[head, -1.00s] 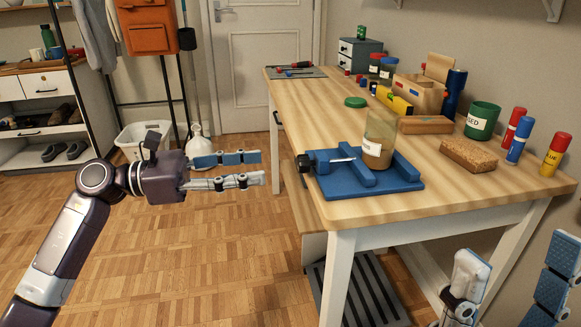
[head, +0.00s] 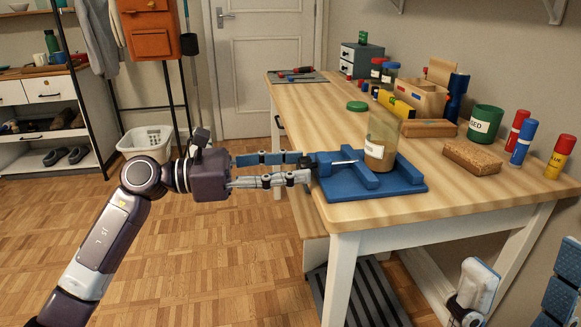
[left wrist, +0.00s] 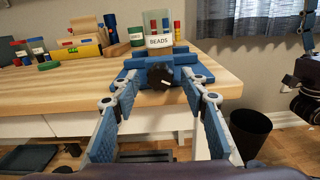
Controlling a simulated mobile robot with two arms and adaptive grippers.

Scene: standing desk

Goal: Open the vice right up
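The blue vice (head: 345,187) sits at the desk's near left corner, with a metal screw and a dark round knob (left wrist: 160,76) at its left end. A jar labelled BEADS (head: 381,140) stands upright at the vice and appears to be between its jaws; its base is partly hidden. My left gripper (head: 300,166) is level with the knob, its fingers spread on either side of it. In the left wrist view the knob shows centred between the open fingertips, with gaps on both sides. My right gripper (head: 527,258) is open and empty at the lower right, below the desk's edge.
On the desk (head: 300,105) stand a cork block (head: 473,158), a green tin (head: 485,123), several markers (head: 521,142) and a wooden tool caddy (head: 418,95). A black bin (left wrist: 251,133) stands on the floor. The floor left of the desk is open.

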